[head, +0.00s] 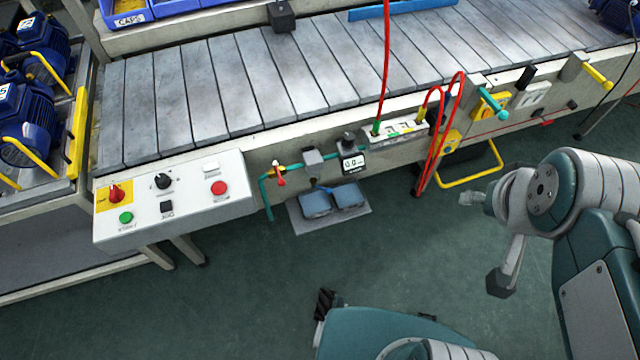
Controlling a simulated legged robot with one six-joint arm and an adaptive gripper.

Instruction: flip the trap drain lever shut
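A small red lever (278,173) sits on a teal pipe (266,190) under the front edge of the conveyor, just right of the control box. I take it to be the trap drain lever. It slants down to the right, but its exact setting is too small to read. My arm comes in from the right.
A grey-white control box (190,200) with knobs and buttons is left of the lever. Red hoses (440,125) and a yellow loop handle (470,183) lie between arm and lever. Green floor (260,290) is open.

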